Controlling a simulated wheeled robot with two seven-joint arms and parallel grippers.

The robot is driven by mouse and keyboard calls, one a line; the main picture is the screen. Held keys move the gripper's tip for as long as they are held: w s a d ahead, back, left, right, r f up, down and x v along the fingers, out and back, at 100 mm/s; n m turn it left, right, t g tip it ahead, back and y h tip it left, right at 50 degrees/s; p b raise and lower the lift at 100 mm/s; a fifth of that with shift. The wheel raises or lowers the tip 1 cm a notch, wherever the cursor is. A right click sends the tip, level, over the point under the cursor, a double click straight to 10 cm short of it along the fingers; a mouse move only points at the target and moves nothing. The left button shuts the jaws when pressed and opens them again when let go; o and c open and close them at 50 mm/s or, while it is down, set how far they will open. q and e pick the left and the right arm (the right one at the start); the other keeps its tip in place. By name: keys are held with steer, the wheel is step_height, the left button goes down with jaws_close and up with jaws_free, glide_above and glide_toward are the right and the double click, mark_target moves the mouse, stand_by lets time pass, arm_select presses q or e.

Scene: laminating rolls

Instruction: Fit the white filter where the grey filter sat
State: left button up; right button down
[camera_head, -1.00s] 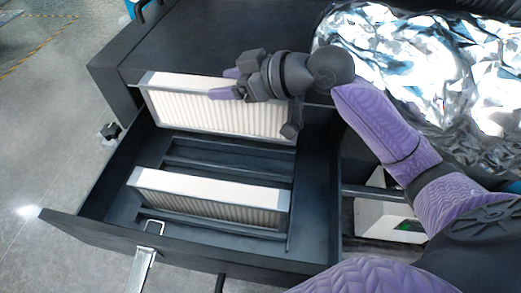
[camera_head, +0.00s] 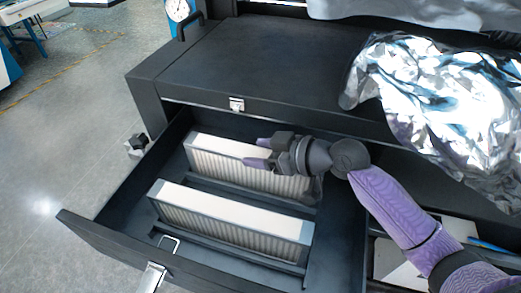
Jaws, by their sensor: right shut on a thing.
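A white pleated filter (camera_head: 215,147) stands low inside the open drawer, in its rear part. My right gripper (camera_head: 261,153) is shut on the top edge of this filter, right of its middle. The gripper and wrist hide part of its right half. I cannot tell whether its bottom is fully seated. A second pleated filter with a white top edge (camera_head: 230,208) stands in front of it, roughly parallel, in the drawer. No filter looks clearly grey. My left gripper is not in view.
The dark drawer (camera_head: 105,240) is pulled out, with a metal latch (camera_head: 151,276) on its front. Crumpled silver foil (camera_head: 430,100) lies at the right. A white box (camera_head: 400,265) sits in the compartment right of the drawer.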

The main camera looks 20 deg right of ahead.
jaws_free()
steer(key=shift+r, duration=0.1)
steer(key=shift+r+p, duration=0.5)
steer(key=shift+p, duration=0.1)
steer(key=b+v, duration=0.1)
steer(key=v, duration=1.1)
steer(key=shift+f+b, duration=0.3)
